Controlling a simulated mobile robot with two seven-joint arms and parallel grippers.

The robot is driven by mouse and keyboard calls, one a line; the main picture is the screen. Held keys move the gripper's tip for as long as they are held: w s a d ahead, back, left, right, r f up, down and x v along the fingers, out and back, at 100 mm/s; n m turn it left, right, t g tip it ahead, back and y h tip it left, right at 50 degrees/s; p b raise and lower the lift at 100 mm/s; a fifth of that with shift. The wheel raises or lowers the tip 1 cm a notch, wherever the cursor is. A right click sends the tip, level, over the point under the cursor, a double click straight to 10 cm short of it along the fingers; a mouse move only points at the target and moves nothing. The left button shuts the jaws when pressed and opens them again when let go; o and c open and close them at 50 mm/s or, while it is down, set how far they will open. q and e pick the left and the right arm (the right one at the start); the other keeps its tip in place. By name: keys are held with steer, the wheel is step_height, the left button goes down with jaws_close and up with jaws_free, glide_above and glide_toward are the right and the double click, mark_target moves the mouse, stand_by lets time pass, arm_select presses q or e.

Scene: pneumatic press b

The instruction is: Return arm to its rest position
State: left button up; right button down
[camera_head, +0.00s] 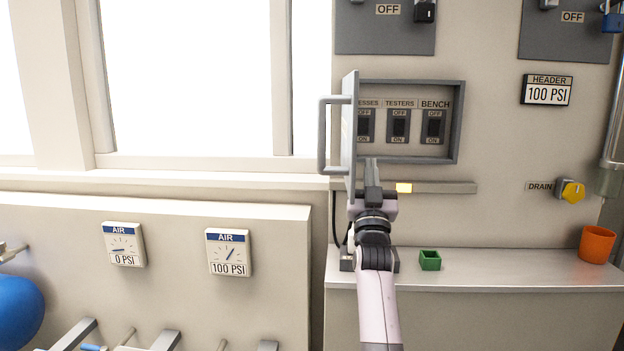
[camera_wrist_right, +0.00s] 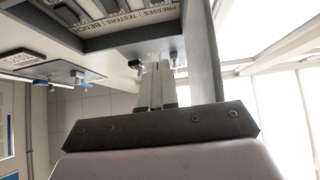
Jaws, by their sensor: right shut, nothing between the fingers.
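My right gripper (camera_head: 372,172) is shut and empty, raised in front of the lower left part of the breaker box (camera_head: 461,122). In the right wrist view its closed fingers (camera_wrist_right: 158,82) point toward the box, close beside the open door. The box door (camera_head: 349,120) stands swung open at the left, with its grey handle (camera_head: 323,135) facing the window. Inside are switches labelled TESTERS (camera_head: 398,126) and BENCH (camera_head: 433,127), and a third one (camera_head: 364,125) whose label is partly hidden by the door. My left gripper is not in view.
On the counter (camera_head: 500,270) stand a green open box (camera_head: 430,260) and an orange cup (camera_head: 597,244). A yellow DRAIN knob (camera_head: 572,191) and AIR gauges (camera_head: 229,252) are on the walls.

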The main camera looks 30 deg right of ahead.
steer(key=s+a+f+n+g+y, duration=0.1)
steer(key=s+a+f+n+y, duration=0.15)
steer(key=a+f+y, duration=0.55)
steer(key=s+a+f+n+g+y, duration=0.1)
steer(key=s+a+f+n+y, duration=0.2)
steer(key=f, duration=1)
steer(key=s+a+f+n+g+y, duration=0.15)
steer(key=a+f+n+y, duration=0.35)
steer(key=f, duration=0.5)
steer(key=s+a+f+g+y, duration=0.2)
steer(key=s+a+f+g, duration=0.1)
steer(key=s+a+f, duration=0.6)
steer(key=s+a+f+g+y, duration=0.1)
steer(key=s+a+f+g, duration=0.4)
steer(key=s, duration=0.6)
step_height(320, 180, up, 9)
steer(key=s+t+p, duration=0.1)
steer(key=p, duration=1.1)
steer(key=shift+s+d+f+p, duration=0.15)
steer(key=shift+s+d+p, duration=0.05)
steer(key=shift+d+p, duration=0.15)
